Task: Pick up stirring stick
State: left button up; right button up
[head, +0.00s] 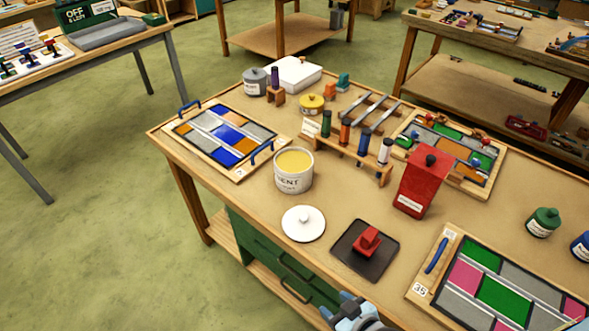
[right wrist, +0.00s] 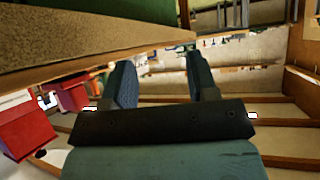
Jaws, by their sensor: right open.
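Two slim grey sticks lie side by side on a wooden rest behind the bottle rack in the head view, the left stick (head: 353,108) and the right stick (head: 385,114). I cannot tell for certain which is the stirring stick. An open white can (head: 293,178) labelled "…ENT" holds yellow contents. Its white lid (head: 303,223) lies in front of it. My right gripper (head: 345,312) is at the bottom edge of the head view, far from the sticks. In the right wrist view its fingers (right wrist: 160,75) are apart with nothing between them. My left gripper is out of view.
A rack of bottles (head: 347,150) stands between the can and the sticks. A red box (head: 422,182), a dark tray (head: 351,262) with a red block, and leaded panels (head: 174,128) (head: 442,308) crowd the table. Bare tabletop shows around the white lid.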

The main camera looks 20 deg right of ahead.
aim_at(326, 114)
jog(key=i+j, duration=1.35)
jog(key=j, duration=0.15)
jog(key=i+j+z, duration=0.15)
jog(key=z, duration=0.2)
jog(key=i+j+z, duration=0.1)
jog(key=z, duration=0.25)
jog(key=j+z, duration=0.4)
jog(key=i+l, duration=0.05)
jog(key=l, duration=0.05)
